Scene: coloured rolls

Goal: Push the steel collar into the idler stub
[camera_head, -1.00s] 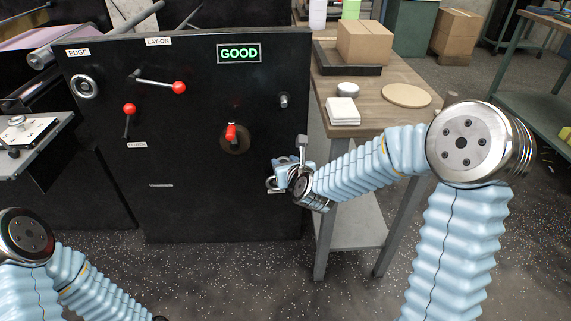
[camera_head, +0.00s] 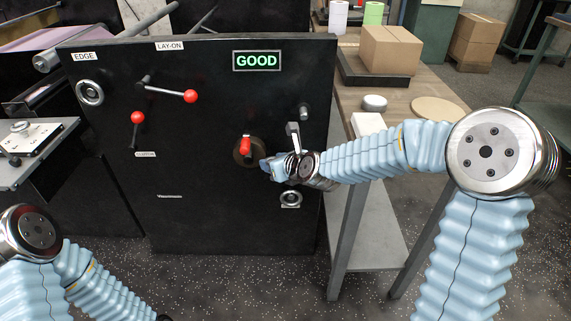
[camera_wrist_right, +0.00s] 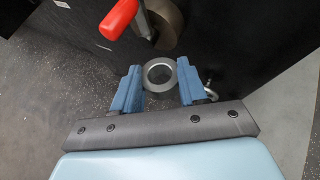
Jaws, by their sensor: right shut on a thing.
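My right gripper (camera_head: 266,168) is in front of the black panel, just below the red-handled knob (camera_head: 245,146). In the right wrist view its two blue fingers (camera_wrist_right: 159,86) are shut on the steel collar (camera_wrist_right: 159,74), a grey ring with its open bore toward the camera. In the head view the collar is hidden by the gripper. A short metal stub (camera_head: 303,112), which looks like the idler stub, sticks out of the panel's upper right, above the gripper and apart from it.
A steel ring fitting (camera_head: 290,200) is on the panel below my right wrist. Red-knobbed levers (camera_head: 190,96) stick out at the upper left. A wooden table (camera_head: 400,96) with a cardboard box (camera_head: 390,49) stands to the right, close behind my right forearm.

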